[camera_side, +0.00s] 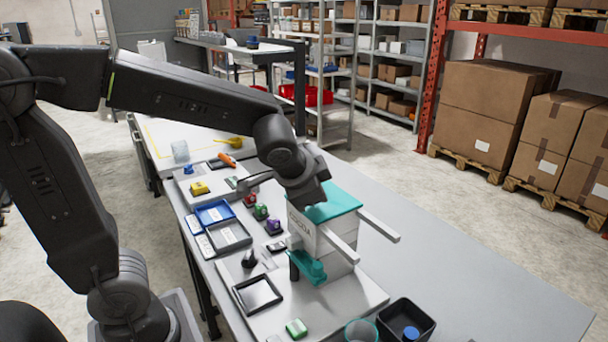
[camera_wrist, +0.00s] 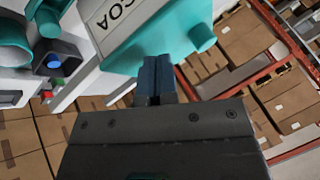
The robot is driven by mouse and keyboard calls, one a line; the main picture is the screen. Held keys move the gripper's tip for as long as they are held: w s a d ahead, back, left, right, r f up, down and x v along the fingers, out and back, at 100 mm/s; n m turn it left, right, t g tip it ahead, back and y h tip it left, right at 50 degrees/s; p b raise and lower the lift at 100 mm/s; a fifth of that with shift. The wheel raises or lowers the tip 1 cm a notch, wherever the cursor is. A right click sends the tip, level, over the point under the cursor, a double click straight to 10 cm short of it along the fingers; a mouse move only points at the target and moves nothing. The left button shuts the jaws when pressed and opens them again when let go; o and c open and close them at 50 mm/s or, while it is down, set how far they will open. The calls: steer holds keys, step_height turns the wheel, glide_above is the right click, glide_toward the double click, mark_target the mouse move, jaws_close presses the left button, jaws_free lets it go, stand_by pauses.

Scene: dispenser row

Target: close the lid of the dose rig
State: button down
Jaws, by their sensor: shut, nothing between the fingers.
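The dose rig, a white box (camera_side: 308,236) with dark lettering on its front, stands on a pale base on the bench in the side view. Its teal lid (camera_side: 337,202) shows at the top; I cannot tell how far it is open. A teal spout piece (camera_side: 308,266) sits low on its front. In the wrist view the lettered white face (camera_wrist: 112,22) and teal edge (camera_wrist: 150,48) are close ahead. My gripper (camera_wrist: 158,75) is shut and empty, its fingertips at the teal edge; contact is unclear. In the side view my wrist hides part of the lid, and the fingertips are unclear.
Two pale bars (camera_side: 337,243) stick out beside the box. Small coloured blocks and trays (camera_side: 228,236) lie to the left. The grey bench (camera_side: 470,285) is clear on the right.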

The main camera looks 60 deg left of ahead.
steer(key=v, duration=0.9)
steer(key=s+f+n+g+h, duration=0.1)
steer(key=s+f+n+h, duration=0.2)
steer(key=s+f, duration=0.3)
steer(key=s+n, duration=0.1)
steer(key=s, duration=0.2)
steer(key=shift+s+d, duration=0.2)
steer(key=shift+d, duration=0.2)
steer(key=shift+f, duration=0.1)
stand_by(0.5)
